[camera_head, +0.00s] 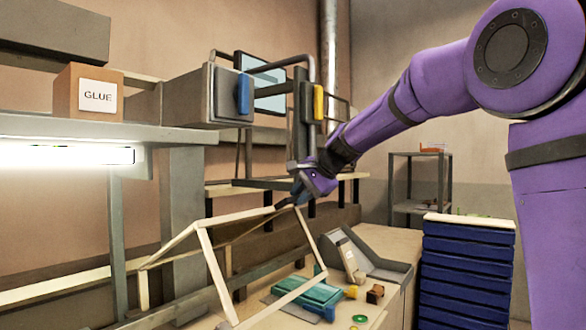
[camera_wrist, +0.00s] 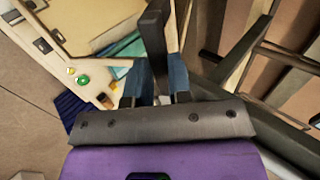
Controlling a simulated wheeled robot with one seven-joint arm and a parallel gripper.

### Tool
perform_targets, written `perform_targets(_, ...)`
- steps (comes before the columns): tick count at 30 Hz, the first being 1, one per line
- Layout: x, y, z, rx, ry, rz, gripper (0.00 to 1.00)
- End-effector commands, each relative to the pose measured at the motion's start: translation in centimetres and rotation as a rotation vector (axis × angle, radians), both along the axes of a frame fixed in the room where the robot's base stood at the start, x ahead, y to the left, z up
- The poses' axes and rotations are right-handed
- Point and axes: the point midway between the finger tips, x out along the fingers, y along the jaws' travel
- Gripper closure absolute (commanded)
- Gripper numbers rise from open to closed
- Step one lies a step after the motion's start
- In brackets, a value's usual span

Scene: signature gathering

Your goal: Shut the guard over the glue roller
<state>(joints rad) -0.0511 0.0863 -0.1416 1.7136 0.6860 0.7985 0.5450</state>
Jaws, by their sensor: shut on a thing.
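The guard (camera_head: 213,262) is an open frame of pale bars, standing tilted up over the machine bed. My gripper (camera_head: 297,196) is at the upper right end of its top bar. In the wrist view, my gripper's blue fingers (camera_wrist: 160,82) are closed around a dark upright bar (camera_wrist: 153,40), which appears to be the guard's handle. A teal block-like part (camera_head: 312,292) lies below the guard's right side; I cannot tell whether it belongs to the glue roller. No roller shows clearly, and the fingers hide part of the bed.
A grey sloped housing (camera_head: 375,265) stands right of the guard, with small yellow, green and brown parts before it. A stack of blue trays (camera_head: 466,275) is farther right. A box marked GLUE (camera_head: 88,92) sits on the left shelf.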

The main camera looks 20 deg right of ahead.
Motion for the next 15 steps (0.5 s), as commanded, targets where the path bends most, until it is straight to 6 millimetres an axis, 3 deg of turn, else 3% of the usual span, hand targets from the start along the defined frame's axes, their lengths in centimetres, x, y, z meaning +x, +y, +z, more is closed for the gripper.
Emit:
perform_targets(1,-0.8,-0.5,-1.9,0.002,0.009,-0.002,1.0)
perform_targets(9,-3.5,-2.3,-10.9,0.001,0.011,-0.003,1.0)
perform_targets(15,-4.2,-2.7,-16.0,0.002,0.007,-0.001,1.0)
